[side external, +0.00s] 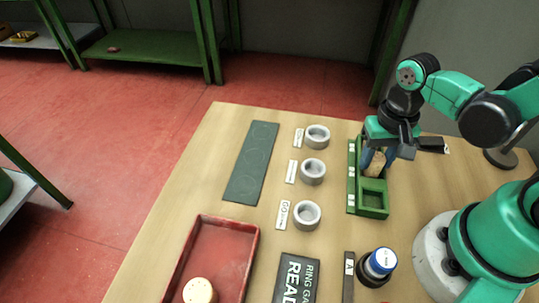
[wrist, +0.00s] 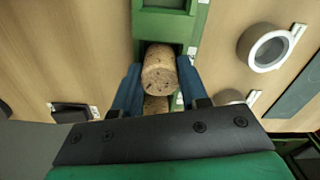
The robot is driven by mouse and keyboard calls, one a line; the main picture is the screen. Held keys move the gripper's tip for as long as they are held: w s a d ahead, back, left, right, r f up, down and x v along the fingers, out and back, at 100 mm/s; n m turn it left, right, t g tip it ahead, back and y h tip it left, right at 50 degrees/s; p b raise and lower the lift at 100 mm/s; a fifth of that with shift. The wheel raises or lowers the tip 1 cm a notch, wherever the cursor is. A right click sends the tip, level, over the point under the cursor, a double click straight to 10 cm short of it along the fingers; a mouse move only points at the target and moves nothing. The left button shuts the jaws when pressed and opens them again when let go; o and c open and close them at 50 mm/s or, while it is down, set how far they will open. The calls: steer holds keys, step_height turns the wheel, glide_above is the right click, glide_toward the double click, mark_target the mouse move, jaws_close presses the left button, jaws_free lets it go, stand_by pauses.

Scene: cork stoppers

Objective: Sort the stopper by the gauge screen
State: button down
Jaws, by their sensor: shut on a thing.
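My gripper (side external: 377,158) is shut on a speckled tan cork stopper (side external: 376,165), with a blue finger on either side. In the wrist view the stopper (wrist: 160,72) sits between the fingertips, and another piece of cork (wrist: 155,104) shows just below it. The stopper is at a green rack with compartments (side external: 372,212); I cannot tell whether it is clear of the rack. The rack's front compartment is empty. Three grey gauge rings stand in a row left of the rack: far (side external: 318,131), middle (side external: 313,166) and near (side external: 307,211), each beside a white label.
A dark green mat (side external: 250,163) lies left of the rings. A red tray (side external: 246,255) at the front holds a pale cork (side external: 199,291). A black sign (side external: 297,280) reading "RING GA… READ", a strip marked A (side external: 348,280) and a blue-topped round object (side external: 382,261) are at the front.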

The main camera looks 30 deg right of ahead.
steer(key=shift+c, duration=1.9)
jaws_free()
steer(key=shift+f, duration=0.1)
steer(key=shift+r, duration=2.8)
steer(key=w+r+n+t, duration=0.5)
steer(key=w+n+t, duration=0.1)
steer(key=t, duration=0.1)
steer(key=shift+a+r, duration=0.3)
steer(key=shift+a, duration=0.05)
